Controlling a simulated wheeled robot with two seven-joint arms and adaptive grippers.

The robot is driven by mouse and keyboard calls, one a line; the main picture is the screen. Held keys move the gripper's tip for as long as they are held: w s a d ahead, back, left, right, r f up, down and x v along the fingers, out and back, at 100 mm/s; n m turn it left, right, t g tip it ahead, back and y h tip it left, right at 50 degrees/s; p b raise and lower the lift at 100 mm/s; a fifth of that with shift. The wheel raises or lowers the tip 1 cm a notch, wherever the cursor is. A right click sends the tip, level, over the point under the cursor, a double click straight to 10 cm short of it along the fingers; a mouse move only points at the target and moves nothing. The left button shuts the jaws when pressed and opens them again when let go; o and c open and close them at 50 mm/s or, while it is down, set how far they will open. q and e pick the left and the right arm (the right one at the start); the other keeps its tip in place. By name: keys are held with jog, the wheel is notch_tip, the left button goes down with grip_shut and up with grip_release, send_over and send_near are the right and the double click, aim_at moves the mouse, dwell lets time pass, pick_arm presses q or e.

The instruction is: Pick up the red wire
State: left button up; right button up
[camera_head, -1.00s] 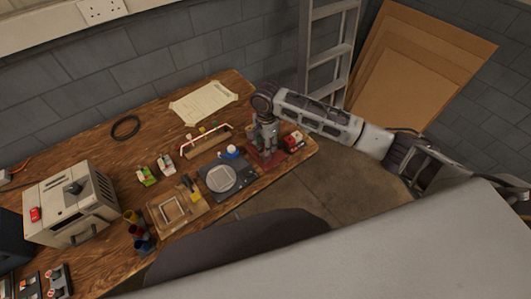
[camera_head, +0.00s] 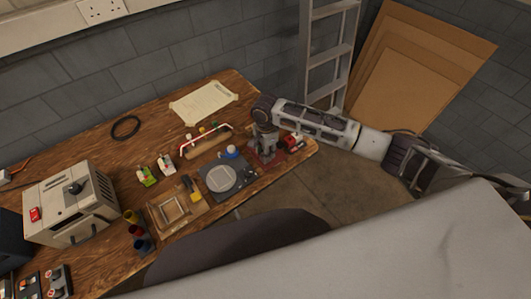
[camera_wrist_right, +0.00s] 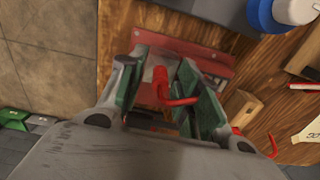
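The red wire (camera_wrist_right: 163,84) shows in the right wrist view as a bent, hooked red piece above a dark red plate (camera_wrist_right: 205,62). My right gripper (camera_wrist_right: 165,95) is open, with one green-padded finger on each side of the wire; I see no clear contact with it. In the head view, my right gripper (camera_head: 265,145) points down over the red plate (camera_head: 266,160) near the table's right end, and the wire cannot be made out there. My left gripper is not in view.
The wooden table (camera_head: 95,160) holds a wooden block with a red-and-white bar (camera_head: 205,140), a dark plate with a round dish (camera_head: 222,179), and a red-and-white item (camera_head: 293,141) beside the gripper. A beige box (camera_head: 70,205) stands left. The table's edge is close to the gripper.

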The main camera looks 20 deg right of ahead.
grip_shut()
notch_tip(320, 180, up, 8)
jog(key=shift+r, duration=0.25)
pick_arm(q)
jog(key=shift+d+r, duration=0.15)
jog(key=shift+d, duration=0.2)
pick_arm(e)
jog(key=shift+r, duration=0.75)
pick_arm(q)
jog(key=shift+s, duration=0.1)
